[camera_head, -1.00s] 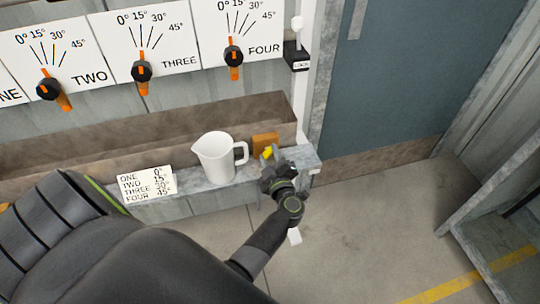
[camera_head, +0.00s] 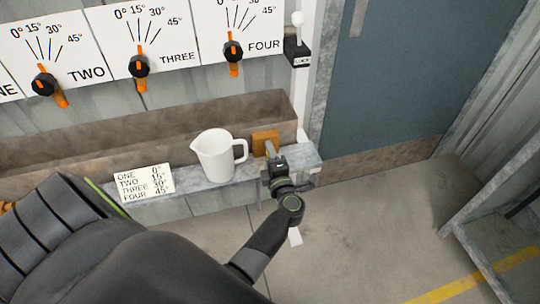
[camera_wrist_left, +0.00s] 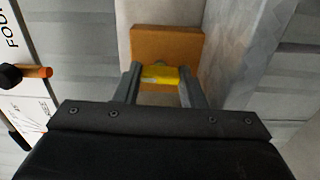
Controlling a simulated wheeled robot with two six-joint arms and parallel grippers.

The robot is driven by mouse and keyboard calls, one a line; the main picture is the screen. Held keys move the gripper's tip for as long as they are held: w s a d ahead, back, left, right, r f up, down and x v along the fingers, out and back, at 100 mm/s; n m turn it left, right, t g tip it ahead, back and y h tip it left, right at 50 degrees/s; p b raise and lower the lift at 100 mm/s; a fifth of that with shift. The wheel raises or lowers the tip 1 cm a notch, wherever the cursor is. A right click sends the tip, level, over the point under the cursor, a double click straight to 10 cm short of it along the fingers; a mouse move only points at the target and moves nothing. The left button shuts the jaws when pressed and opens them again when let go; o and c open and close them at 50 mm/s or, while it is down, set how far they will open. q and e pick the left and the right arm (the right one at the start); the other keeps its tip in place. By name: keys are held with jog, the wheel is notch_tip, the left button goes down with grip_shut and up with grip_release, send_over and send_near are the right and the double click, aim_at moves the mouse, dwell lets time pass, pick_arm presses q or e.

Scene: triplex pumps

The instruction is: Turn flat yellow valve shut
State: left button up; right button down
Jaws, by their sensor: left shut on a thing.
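The flat yellow valve (camera_wrist_left: 160,77) sits in front of an orange-brown block in the left wrist view. It lies crosswise between the two fingers of my left gripper (camera_wrist_left: 160,72), with a finger at each end. The gripper is shut on it. In the head view my left gripper (camera_head: 273,153) reaches to the block (camera_head: 265,140) at the right end of the ledge. There the gripper hides most or all of the valve. My right gripper is not in view.
A white jug (camera_head: 214,158) stands on the ledge just left of the gripper. A label card (camera_head: 143,183) lies farther left. Dial panels (camera_head: 235,30) with orange-black knobs are on the wall above. A blue-grey door (camera_head: 410,70) and open floor are at the right.

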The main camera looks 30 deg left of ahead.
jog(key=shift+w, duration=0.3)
pick_arm(q)
jog(key=shift+n, duration=0.3)
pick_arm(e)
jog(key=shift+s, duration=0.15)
pick_arm(q)
jog(key=o, duration=1)
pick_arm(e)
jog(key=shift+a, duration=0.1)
